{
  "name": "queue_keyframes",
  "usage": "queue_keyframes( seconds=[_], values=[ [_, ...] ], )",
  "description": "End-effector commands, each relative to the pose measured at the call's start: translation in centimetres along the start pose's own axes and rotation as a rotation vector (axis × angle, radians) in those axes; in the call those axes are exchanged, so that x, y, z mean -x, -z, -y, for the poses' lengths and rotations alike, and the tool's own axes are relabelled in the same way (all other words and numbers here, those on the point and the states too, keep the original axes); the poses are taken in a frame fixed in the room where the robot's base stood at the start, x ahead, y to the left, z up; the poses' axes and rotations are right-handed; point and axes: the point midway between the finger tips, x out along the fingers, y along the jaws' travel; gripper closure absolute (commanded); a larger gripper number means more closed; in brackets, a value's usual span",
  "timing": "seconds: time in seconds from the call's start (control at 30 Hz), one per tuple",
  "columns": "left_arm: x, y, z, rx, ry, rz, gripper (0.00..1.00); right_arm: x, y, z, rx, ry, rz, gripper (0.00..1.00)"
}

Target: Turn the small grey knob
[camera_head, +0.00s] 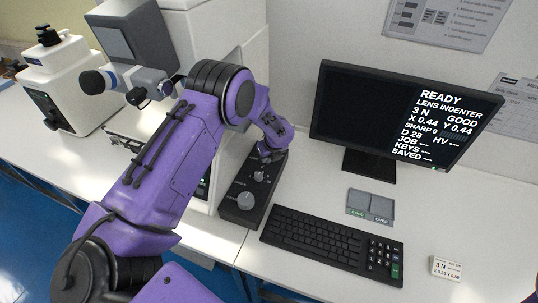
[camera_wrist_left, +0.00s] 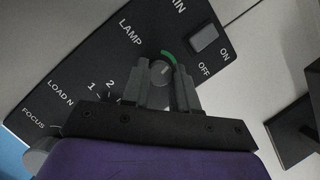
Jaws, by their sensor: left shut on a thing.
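The small grey knob (camera_wrist_left: 161,72) sits beside the LAMP label on the black control panel (camera_wrist_left: 75,75), with a green arc next to it, in the left wrist view. My left gripper (camera_wrist_left: 160,80) is shut on this knob, one finger on each side. In the head view my left gripper (camera_head: 270,153) reaches down to the far end of the black control box (camera_head: 233,188) and hides the knob. My right gripper is not in view.
A middle knob (camera_head: 259,177) and a large focus knob (camera_head: 246,200) stand nearer on the same box. A switch marked ON and OFF (camera_wrist_left: 205,37) is close to my fingers. A monitor (camera_head: 385,115) and keyboard (camera_head: 325,240) stand to the right.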

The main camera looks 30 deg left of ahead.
Motion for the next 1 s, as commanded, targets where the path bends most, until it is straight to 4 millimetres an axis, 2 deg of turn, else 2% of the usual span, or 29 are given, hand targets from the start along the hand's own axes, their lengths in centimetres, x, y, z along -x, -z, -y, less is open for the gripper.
queue_keyframes(
  seconds=[0.4,0.9,0.93,1.0],
  values=[
    [0.17,-0.24,0.02,-0.148,0.065,0.004,1.0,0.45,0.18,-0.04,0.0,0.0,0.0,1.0],
    [0.15,-0.27,0.01,-0.163,0.071,0.005,1.0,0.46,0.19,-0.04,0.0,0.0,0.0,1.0],
    [0.15,-0.28,0.01,-0.163,0.071,0.005,0.65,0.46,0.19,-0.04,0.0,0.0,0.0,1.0],
    [0.13,-0.25,0.0,-0.163,0.071,0.005,0.46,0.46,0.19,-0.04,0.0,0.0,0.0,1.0]
  ],
)
